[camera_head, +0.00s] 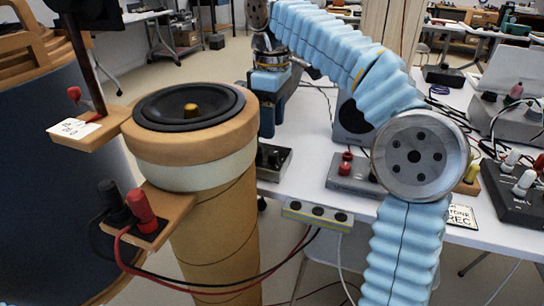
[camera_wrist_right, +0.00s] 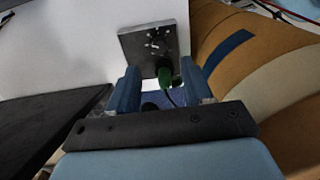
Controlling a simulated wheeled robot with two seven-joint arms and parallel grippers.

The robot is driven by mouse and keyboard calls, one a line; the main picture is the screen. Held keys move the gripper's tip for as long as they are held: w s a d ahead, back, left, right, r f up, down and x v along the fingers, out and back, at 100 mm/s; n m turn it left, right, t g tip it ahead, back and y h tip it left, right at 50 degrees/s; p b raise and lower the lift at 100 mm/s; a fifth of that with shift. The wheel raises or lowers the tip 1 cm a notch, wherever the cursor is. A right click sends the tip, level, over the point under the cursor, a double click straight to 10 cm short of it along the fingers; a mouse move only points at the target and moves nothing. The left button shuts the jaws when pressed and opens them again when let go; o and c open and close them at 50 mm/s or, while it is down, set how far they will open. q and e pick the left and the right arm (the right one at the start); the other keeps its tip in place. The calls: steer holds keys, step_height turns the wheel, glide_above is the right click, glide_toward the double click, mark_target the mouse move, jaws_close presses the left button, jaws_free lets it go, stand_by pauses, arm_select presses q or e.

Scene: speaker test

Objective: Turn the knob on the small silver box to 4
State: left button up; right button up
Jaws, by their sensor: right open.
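A small silver box (camera_wrist_right: 138,44) with marks on its face shows at the top of the right wrist view; the marks are too small to read. In the head view, my right gripper (camera_head: 267,118) is behind the speaker column, above a small box (camera_head: 272,160) on the table's left edge. The column partly hides both. My left gripper is not in view.
The speaker column (camera_head: 190,150) stands close to the gripper's left. A white table (camera_head: 310,165) holds a grey unit with red posts (camera_head: 352,178), a black unit with white knobs (camera_head: 515,192) and loose cables. A socket strip (camera_head: 318,214) hangs at the front edge.

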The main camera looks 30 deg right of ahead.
mark_target(272, 153)
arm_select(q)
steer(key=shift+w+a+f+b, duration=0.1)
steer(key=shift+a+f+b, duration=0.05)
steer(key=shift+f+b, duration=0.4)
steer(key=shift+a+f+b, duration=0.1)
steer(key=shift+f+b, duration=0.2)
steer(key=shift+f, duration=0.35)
arm_select(e)
step_height(272, 153, down, 7)
steer(key=shift+f, duration=0.15)
